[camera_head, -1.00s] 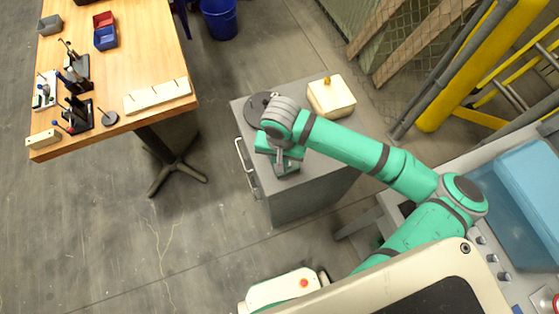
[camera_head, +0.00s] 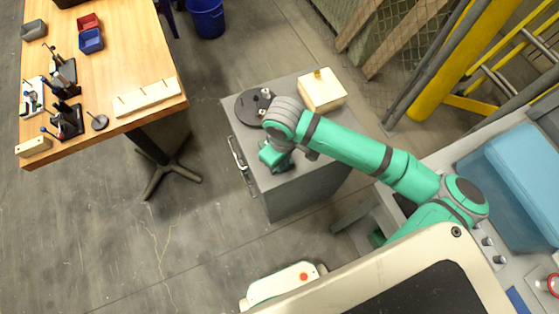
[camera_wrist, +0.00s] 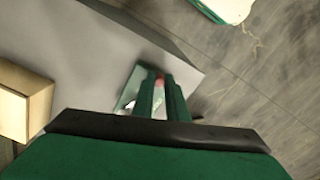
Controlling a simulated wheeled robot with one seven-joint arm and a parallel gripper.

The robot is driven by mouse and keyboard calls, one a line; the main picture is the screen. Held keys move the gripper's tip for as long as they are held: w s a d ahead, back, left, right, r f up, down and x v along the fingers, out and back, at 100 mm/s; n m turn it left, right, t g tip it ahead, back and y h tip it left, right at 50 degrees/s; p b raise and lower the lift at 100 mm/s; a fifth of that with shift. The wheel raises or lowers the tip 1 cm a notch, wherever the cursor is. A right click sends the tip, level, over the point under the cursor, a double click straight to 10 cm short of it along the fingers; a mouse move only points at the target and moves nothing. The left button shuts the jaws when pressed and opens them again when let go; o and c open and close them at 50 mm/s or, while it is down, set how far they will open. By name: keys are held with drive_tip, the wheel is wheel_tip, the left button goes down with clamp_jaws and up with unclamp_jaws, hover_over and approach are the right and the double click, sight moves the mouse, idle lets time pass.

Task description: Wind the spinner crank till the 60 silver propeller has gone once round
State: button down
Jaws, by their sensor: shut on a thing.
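A dark round disc (camera_head: 250,107) lies on the grey cabinet top, with small silver pieces (camera_head: 265,93) at its right side, partly beside my wrist. I cannot tell which piece is the 60 silver propeller. My gripper (camera_head: 274,157) is over the front part of the cabinet top. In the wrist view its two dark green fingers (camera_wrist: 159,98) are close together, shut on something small. A small reddish spot (camera_wrist: 159,80) shows between the fingertips; it may be the crank's knob, but the crank itself is mostly hidden. A teal plate-like shape (camera_wrist: 131,88) shows beside the fingers.
A cream box (camera_head: 321,91) with a yellow knob stands at the back right of the cabinet (camera_head: 300,190). A wooden workbench (camera_head: 120,75) with trays and small stands is at the left. A yellow railing (camera_head: 450,60) is at the right.

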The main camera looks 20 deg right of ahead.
drive_tip(key=n, duration=0.2)
drive_tip(key=d+n, duration=0.1)
drive_tip(key=n, duration=0.2)
drive_tip(key=shift+s+d+n, duration=0.1)
drive_tip(key=shift+d+n, duration=0.15)
drive_tip(key=shift+n, duration=0.05)
drive_tip(key=n, duration=0.2)
drive_tip(key=d+n, duration=0.1)
drive_tip(key=n, duration=0.3)
drive_tip(key=shift+w+d, duration=0.25)
drive_tip(key=shift+w, duration=0.05)
drive_tip(key=n, duration=0.4)
drive_tip(key=w+d+n, duration=0.1)
drive_tip(key=shift+n, duration=0.4)
drive_tip(key=n, duration=0.1)
drive_tip(key=w+n, duration=0.1)
drive_tip(key=n, duration=0.1)
drive_tip(key=shift+w+n, duration=0.2)
drive_tip(key=shift+n, duration=0.65)
drive_tip(key=shift+w+n, duration=0.15)
drive_tip(key=shift+n, duration=0.7)
drive_tip(key=c, duration=1.8)
unclamp_jaws()
drive_tip(key=shift+o, duration=0.2)
